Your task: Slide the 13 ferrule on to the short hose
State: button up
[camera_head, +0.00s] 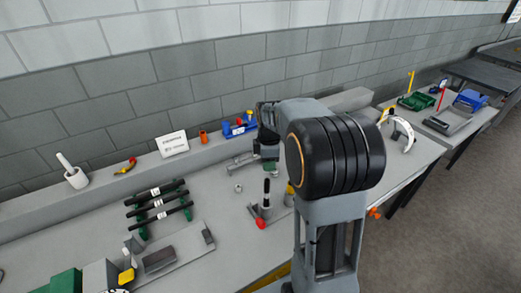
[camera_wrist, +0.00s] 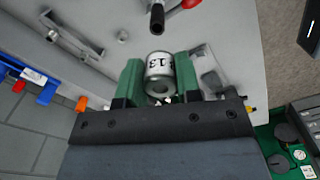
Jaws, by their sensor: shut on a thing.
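My gripper (camera_wrist: 158,84) is shut on a silver ferrule (camera_wrist: 158,65) marked 13, held between its green fingers in the wrist view. In the head view my gripper (camera_head: 269,163) hangs above the bench, partly hidden by my arm, and the ferrule cannot be made out. A short black hose (camera_head: 267,187) stands upright in a holder (camera_head: 254,211) with a red knob (camera_head: 260,223). Its open end (camera_wrist: 157,20) shows in the wrist view, beyond the ferrule and apart from it.
Several labelled black hoses (camera_head: 159,201) lie on green supports at the left. A small ring (camera_head: 238,188) lies on the bench left of the holder.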

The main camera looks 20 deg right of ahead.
aim_at(268, 180)
jog(key=shift+w, duration=0.25)
jog(key=shift+d, duration=0.1)
jog(key=shift+f+b, duration=2.1)
jog(key=shift+f, duration=0.8)
jog(key=shift+f+b, duration=1.45)
jog(key=shift+f, duration=0.65)
jog(key=o, duration=1)
